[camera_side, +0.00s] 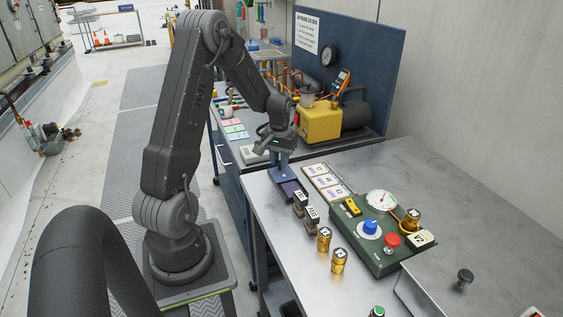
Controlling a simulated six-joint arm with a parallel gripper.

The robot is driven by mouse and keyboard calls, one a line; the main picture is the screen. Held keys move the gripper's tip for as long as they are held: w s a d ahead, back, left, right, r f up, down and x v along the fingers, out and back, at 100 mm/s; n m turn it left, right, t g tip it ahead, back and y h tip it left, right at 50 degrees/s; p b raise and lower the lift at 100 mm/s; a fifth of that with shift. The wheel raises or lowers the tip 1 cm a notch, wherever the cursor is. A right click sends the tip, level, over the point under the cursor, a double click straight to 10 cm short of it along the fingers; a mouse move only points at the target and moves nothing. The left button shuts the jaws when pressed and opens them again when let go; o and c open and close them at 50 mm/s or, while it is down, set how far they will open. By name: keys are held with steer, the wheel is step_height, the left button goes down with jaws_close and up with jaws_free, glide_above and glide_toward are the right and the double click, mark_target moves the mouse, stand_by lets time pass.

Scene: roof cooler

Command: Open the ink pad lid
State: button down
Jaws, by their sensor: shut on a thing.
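The ink pad (293,190) is a small dark blue-purple case on the near-left part of the metal bench, close to its left edge. Its far part, under my gripper, looks bluer, and its near part looks darker and purple. My gripper (281,164) points down at the far end of the ink pad, with its fingers shut on the lid (283,174). The fingers hide part of the lid. The picture is too small to tell the lid's exact angle.
Stamps (312,214) stand just in front of the ink pad. Label cards (327,183) lie to its right. A green gauge panel (376,258) and brass cylinders (339,262) stand nearer. A yellow box (320,122) stands behind.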

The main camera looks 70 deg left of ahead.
steer(key=c, duration=1)
jaws_free()
steer(key=shift+r, duration=0.1)
step_height(320, 180, up, 14)
steer(key=shift+f, duration=0.15)
steer(key=shift+d, duration=0.1)
steer(key=s+d+r+m+t+y, duration=0.1)
steer(key=d+r+m, duration=0.15)
steer(key=d, duration=0.55)
steer(key=s+d+r+m+t, duration=0.15)
steer(key=d+r, duration=0.25)
steer(key=d, duration=0.5)
steer(key=s+d+m+t, duration=0.1)
steer(key=s+d, duration=0.2)
steer(key=d, duration=0.1)
steer(key=s+d+m+t, duration=0.1)
steer(key=s+d+m, duration=0.1)
steer(key=d, duration=0.3)
steer(key=s+d+m+t+h, duration=0.1)
steer(key=s+d+m, duration=0.1)
steer(key=s+d, duration=0.2)
steer(key=shift+s+d, duration=0.1)
steer(key=shift+d, duration=0.05)
